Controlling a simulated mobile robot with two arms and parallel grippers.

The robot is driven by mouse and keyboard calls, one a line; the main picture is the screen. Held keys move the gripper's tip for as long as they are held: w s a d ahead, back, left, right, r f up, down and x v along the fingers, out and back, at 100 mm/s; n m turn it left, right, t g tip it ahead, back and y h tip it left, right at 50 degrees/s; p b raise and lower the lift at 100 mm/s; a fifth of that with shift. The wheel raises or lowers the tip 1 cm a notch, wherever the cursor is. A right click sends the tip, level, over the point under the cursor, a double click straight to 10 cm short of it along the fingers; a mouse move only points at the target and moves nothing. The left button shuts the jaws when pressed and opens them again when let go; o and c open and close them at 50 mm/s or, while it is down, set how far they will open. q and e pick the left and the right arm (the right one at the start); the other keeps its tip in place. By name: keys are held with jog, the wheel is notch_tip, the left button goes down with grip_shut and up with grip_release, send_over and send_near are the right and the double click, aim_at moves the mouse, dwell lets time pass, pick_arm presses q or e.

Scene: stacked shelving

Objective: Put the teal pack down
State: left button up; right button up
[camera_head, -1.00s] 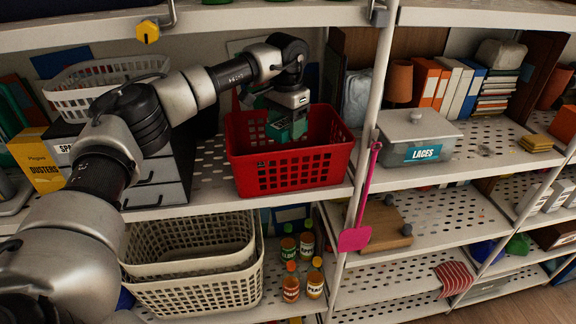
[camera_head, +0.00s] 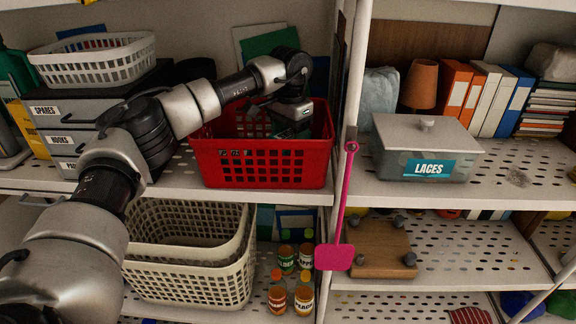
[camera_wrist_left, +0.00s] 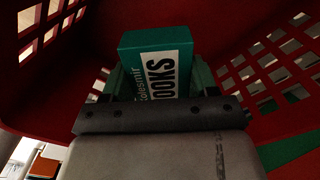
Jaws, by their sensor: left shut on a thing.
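The teal pack (camera_wrist_left: 143,48) shows in the left wrist view, a small box with a white label reading "OOKS" and "Kolesmir". My left gripper (camera_wrist_left: 158,82) is shut on it, with a finger on either side. In the head view my left gripper (camera_head: 291,122) reaches down into the red basket (camera_head: 265,176) on the upper shelf. The basket's front wall and the gripper hide most of the pack there. I cannot tell whether the pack touches the basket floor. My right gripper is not in view.
Labelled drawers (camera_head: 60,111) with a white basket (camera_head: 95,63) on top stand left of the red basket. A shelf post (camera_head: 345,150) with a pink swatter (camera_head: 335,256) is just right. The Laces box (camera_head: 425,150) stands beyond. Cream baskets (camera_head: 190,280) and jars (camera_head: 304,298) are below.

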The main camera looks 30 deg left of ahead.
pick_arm(q)
jog(key=shift+f, duration=0.65)
notch_tip(320, 180, down, 4)
jog(key=shift+s+a+r+p, duration=0.1)
jog(key=shift+a+p, duration=0.05)
jog(key=shift+p, duration=0.55)
jog(key=shift+f, duration=0.25)
jog(key=o, duration=0.9)
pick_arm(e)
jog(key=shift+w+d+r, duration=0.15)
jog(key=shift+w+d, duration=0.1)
pick_arm(q)
jog(key=shift+r, duration=0.15)
